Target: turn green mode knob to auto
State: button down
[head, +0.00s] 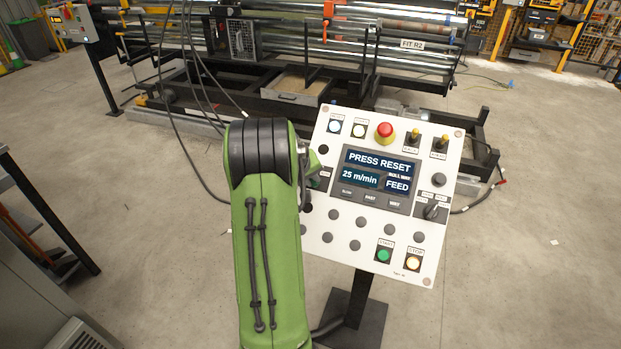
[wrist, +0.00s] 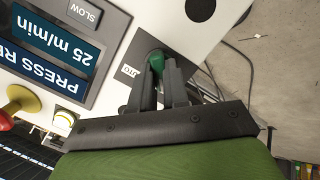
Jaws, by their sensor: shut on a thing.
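The control panel (head: 345,255) is a white tilted board on a dark stand, right of centre in the head view. The green mode knob (wrist: 156,60) sits on the panel face in the wrist view. My gripper (wrist: 160,75) is shut on it, with dark fingers on either side. A small white label (wrist: 129,72) beside the knob is too small to read, and the knob's pointer is hidden by the fingers. In the head view my green arm covers the panel's left edge and most of my gripper.
The panel display (head: 378,172) reads PRESS RESET, 25 m/min and FEED.

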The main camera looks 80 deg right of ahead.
jog(key=shift+f+m, duration=0.1)
jog(key=shift+m, duration=0.2)
jog(key=m+b, duration=0.2)
jog(key=m, duration=0.1)
jog(key=shift+s+m+t, duration=0.1)
jog(key=shift+m+t, duration=0.2)
jog(key=m+b, duration=0.1)
jog(key=m, duration=0.3)
jog(key=shift+s+t+b, duration=0.1)
jog(key=shift+t+b, duration=0.2)
jog(key=shift+b, duration=0.1)
jog(key=m+b, duration=0.2)
jog(key=m, duration=0.2)
jog(key=shift+f+m+t, duration=0.1)
jog(key=shift+m+t, duration=0.2)
jog(key=shift+t, duration=0.1)
jog(key=shift+s+a+m+b, duration=0.1)
jog(key=shift+m+b, duration=0.6)
jog(key=shift+m, duration=1.2)
jog(key=c, duration=1.2)
grip_release()
jog(key=shift+o, duration=0.4)
jog(key=p+v, duration=0.4)
jog(key=v, duration=1.1)
jog(key=shift+s+a+r, duration=0.25)
